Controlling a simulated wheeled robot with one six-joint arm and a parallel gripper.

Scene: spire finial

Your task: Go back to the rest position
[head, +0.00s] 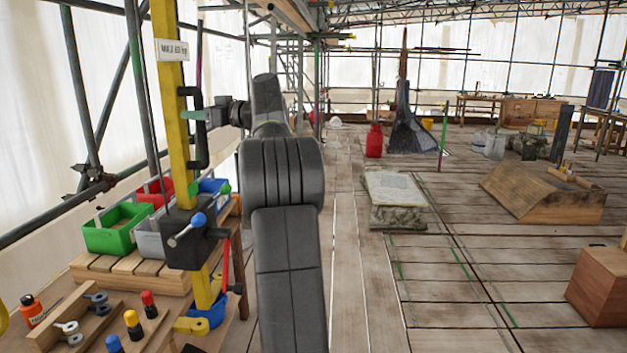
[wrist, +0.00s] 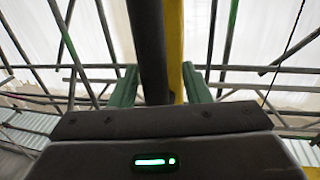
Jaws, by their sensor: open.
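My gripper (head: 197,115) is at the upper left in the head view, at the end of my dark arm, facing left towards a yellow post (head: 172,110). A black C-shaped handle (head: 201,150) is mounted on the post. In the wrist view the two green fingers of my gripper (wrist: 160,88) stand apart. The dark upright bar of the handle (wrist: 150,45) passes between them with gaps, and the yellow post (wrist: 175,50) shows behind it. Whether a finger touches the bar further down is hidden by the gripper body.
A bench with green (head: 112,238), red and blue bins and tools lies below my gripper. A black block with a blue-knobbed lever (head: 190,230) is clamped on the post. Scaffold poles (head: 85,90) stand at left. The plank floor (head: 350,290) is open right of my arm.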

